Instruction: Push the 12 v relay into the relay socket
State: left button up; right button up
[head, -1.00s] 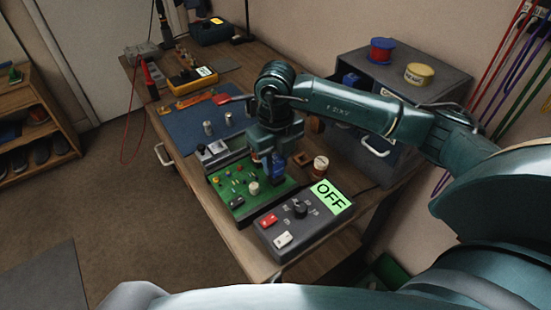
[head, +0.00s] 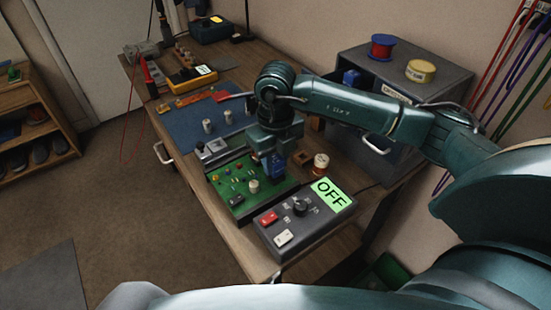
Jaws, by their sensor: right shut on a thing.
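A blue block, which looks like the 12 V relay (head: 276,168), is in my right gripper (head: 274,154) over the far right part of the green circuit board (head: 224,205). The gripper points down and is shut on the relay. I cannot tell whether the relay touches the board. The relay socket is not visible; the gripper and relay cover that part of the board. My left gripper is not in view.
A dark box (head: 304,216) with an OFF display, a knob and red and white switches stands in front of the board. A copper spool (head: 321,162) is close to the right of the gripper. A grey drawer cabinet (head: 392,95) stands behind. A blue mat (head: 188,125) lies beyond the board.

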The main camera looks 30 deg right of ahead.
dwell(0.3)
jog(key=shift+f+b, duration=0.3)
dwell(0.6)
jog(key=o, duration=1.1)
jog(key=shift+c, duration=0.2)
